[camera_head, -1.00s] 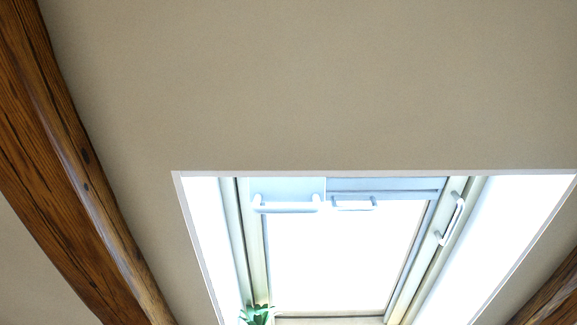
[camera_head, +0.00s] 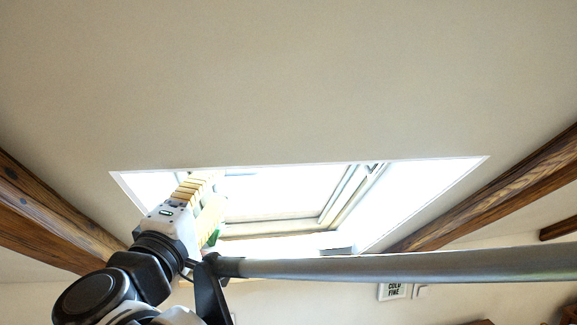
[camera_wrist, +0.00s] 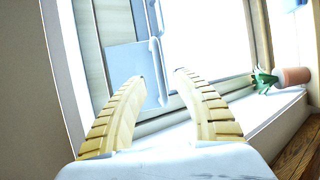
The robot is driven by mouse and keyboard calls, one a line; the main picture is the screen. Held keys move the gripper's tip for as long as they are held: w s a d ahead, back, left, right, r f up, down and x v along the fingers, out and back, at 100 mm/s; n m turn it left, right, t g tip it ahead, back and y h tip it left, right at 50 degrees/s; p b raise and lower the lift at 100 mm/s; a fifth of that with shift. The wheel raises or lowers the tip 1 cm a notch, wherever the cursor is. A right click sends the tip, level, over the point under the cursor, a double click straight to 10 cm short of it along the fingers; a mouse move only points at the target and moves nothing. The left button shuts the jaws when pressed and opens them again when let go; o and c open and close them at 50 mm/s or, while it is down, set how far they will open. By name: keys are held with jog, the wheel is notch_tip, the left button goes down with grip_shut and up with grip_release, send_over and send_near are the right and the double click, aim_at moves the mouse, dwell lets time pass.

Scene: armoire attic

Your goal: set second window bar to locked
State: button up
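The skylight window (camera_head: 275,195) is set in the sloped ceiling, bright with daylight. In the wrist view a white bar (camera_wrist: 155,68) on a pale blue panel (camera_wrist: 124,66) lies ahead of my fingertips. Another white bar (camera_wrist: 158,18) shows beyond it at the top. I cannot tell which one is the second window bar or whether either is locked. My gripper (camera_wrist: 160,75) has two yellow ribbed fingers, spread apart with nothing between them. In the head view my gripper (camera_head: 207,192) covers the window's left part and hides the bars there. Contact with the bar cannot be told.
A potted plant (camera_wrist: 290,77) stands on the window sill, right in the wrist view. Wooden beams flank the window at left (camera_head: 50,210) and right (camera_head: 490,195). A small framed sign (camera_head: 393,291) hangs below. The ceiling above the window is clear.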

aim_at(228, 175)
jog(key=x, duration=0.5)
jog(key=shift+w+r+p, duration=0.1)
jog(key=shift+w+p, duration=0.3)
grip_shut()
